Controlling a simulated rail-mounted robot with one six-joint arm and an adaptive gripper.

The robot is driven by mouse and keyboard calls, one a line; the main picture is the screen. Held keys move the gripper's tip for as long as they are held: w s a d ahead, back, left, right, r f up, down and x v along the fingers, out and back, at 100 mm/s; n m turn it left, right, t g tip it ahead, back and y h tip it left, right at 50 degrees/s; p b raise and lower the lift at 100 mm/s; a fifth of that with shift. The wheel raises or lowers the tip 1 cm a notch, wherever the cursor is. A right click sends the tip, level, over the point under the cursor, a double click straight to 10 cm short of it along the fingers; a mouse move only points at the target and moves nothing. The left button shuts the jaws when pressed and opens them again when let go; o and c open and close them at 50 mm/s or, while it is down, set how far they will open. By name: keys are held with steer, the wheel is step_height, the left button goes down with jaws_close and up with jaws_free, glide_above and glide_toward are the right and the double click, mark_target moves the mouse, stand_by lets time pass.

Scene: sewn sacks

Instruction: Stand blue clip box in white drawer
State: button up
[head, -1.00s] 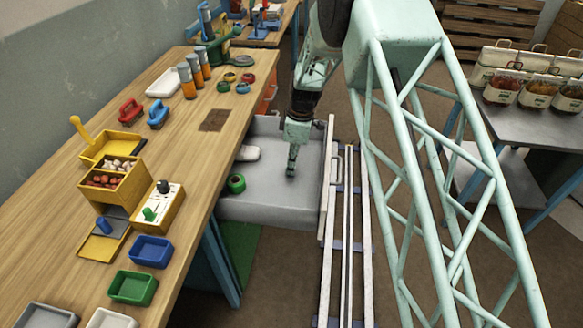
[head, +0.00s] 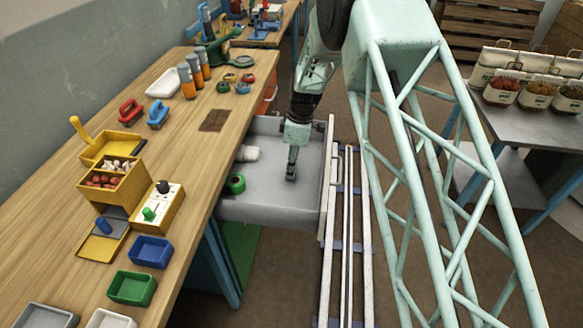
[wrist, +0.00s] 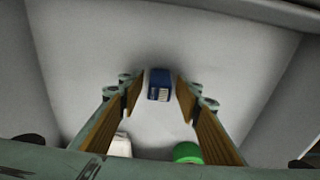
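The white drawer (head: 262,206) is pulled out beside the workbench. My gripper (head: 291,176) points down into it, right of its middle. In the wrist view the blue clip box (wrist: 160,84), with a pale label on its near side, sits between the tips of my gripper (wrist: 161,80). In the head view the box does not show. Whether its underside touches the drawer floor cannot be seen.
A green roll (head: 236,184) and a white item (head: 247,153) lie in the drawer's left part. The drawer floor around my gripper is clear. The workbench (head: 190,140) borders the drawer on the left, and pale rails (head: 347,240) run on its right.

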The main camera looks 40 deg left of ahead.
steer(key=shift+r, duration=0.15)
step_height(320, 180, up, 12)
steer(key=d+p, duration=0.1)
steer(key=p, duration=0.1)
steer(key=shift+w, duration=0.35)
steer(key=shift+d, duration=0.1)
stand_by(0.6)
steer(key=shift+d+r, duration=0.1)
